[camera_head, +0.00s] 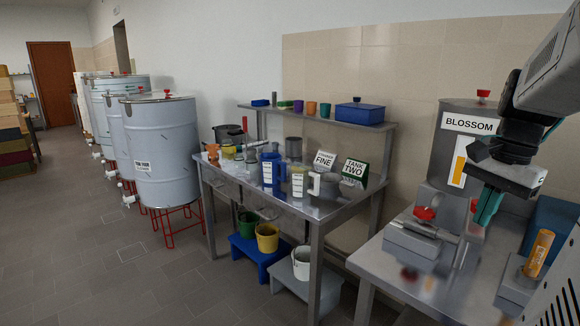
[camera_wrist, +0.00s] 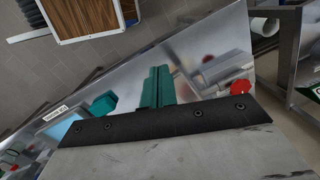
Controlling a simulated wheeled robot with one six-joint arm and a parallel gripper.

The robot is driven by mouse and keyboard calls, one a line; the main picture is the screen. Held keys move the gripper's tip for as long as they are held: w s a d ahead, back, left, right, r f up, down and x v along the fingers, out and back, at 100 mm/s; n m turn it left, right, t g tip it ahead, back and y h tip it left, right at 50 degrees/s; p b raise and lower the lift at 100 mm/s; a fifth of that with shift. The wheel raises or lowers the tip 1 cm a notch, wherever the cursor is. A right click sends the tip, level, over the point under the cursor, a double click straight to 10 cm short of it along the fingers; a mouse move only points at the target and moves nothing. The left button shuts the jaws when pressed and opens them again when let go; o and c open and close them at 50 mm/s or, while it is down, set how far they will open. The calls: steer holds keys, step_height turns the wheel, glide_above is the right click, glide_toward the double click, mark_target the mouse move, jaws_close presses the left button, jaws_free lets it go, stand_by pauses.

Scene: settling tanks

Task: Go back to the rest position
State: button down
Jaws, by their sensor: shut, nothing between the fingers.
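My gripper (camera_head: 488,207) has teal fingers and hangs at the right in the head view, above the steel table on the right. It is shut and holds nothing. In the wrist view its teal fingers (camera_wrist: 158,87) lie together in the middle of the picture. Below and left of it in the head view is a metal valve with a red knob (camera_head: 425,213) on a grey block. Behind it stands the grey tank labelled BLOSSOM (camera_head: 460,150). My arm covers part of the tank's right side.
The right steel table (camera_head: 385,268) also bears an orange cylinder (camera_head: 538,253) and a blue box at its right end. The middle table (camera_head: 325,208) carries jugs and signs reading FINE and TANK TWO. Large drums (camera_head: 163,150) stand at the left. The floor at the left front is clear.

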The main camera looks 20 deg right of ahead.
steer(key=a+f+n, duration=0.2)
steer(key=a+n, duration=0.6)
steer(key=a, duration=0.5)
steer(key=s+a+f+n+h, duration=0.1)
steer(key=a+f+n, duration=0.2)
steer(key=a+n, duration=0.6)
steer(key=a, duration=0.3)
steer(key=shift+s+a+f, duration=0.25)
steer(key=shift+a+f, duration=0.1)
